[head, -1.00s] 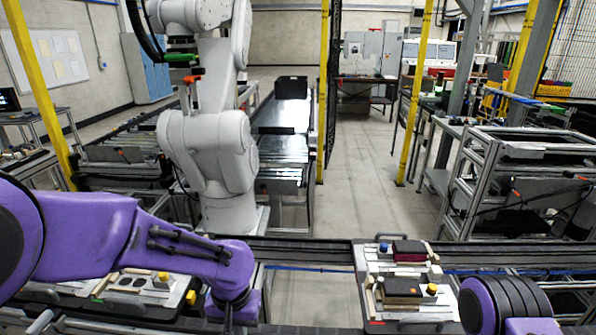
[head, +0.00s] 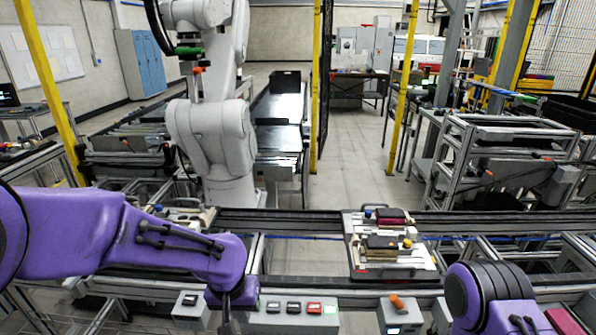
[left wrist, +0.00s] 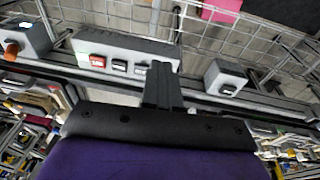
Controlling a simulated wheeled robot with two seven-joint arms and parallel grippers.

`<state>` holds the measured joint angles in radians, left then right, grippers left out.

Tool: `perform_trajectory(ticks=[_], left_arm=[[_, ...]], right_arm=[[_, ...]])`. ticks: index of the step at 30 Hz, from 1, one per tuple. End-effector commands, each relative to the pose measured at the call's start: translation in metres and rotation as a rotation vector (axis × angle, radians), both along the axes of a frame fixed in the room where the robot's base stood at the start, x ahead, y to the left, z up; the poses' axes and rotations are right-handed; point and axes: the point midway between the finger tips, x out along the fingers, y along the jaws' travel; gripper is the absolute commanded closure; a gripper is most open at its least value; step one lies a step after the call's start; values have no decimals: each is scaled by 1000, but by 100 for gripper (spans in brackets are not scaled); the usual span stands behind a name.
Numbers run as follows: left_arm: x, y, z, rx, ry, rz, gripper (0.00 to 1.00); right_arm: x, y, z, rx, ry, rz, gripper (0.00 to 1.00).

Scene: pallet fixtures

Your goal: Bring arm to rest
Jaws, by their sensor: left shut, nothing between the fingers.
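My left arm (head: 130,240) reaches in from the left in the head view, over the near rail of the conveyor. My left gripper (head: 229,318) points down at the bottom edge, in front of the control boxes. In the left wrist view my left gripper (left wrist: 163,84) shows its fingers together, shut and empty. My right arm (head: 490,298) shows at the bottom right of the head view; its gripper is outside the frame.
A pallet fixture (head: 361,262) with dark red and brown blocks stands on the conveyor. A button box (head: 290,316) sits right of my left gripper, and a box with an orange knob (head: 398,312) stands further right. A white robot arm (head: 215,130) stands behind the conveyor.

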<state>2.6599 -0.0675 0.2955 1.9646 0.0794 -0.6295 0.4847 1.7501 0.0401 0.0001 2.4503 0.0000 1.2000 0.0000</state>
Motion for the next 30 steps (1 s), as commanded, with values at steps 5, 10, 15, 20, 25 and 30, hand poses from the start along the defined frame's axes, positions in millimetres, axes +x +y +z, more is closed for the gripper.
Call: perform_trajectory(ticks=[5,10,15,20,25,30], left_arm=[[16,-7,-1,-60,-109,28,100],[33,-4,-9,-130,-252,95,100],[39,17,-57,-181,-393,217,100],[1,75,-163,-136,-508,422,100],[-92,144,-265,29,-505,591,100],[-197,178,-337,166,-336,641,100]], right_arm=[[0,0,0,-1,-1,0,50],[0,0,-3,-1,-1,0,50],[0,0,-19,0,0,0,50],[0,0,-53,0,0,0,50],[1,0,-88,0,0,0,50],[1,0,-114,0,0,0,50]])
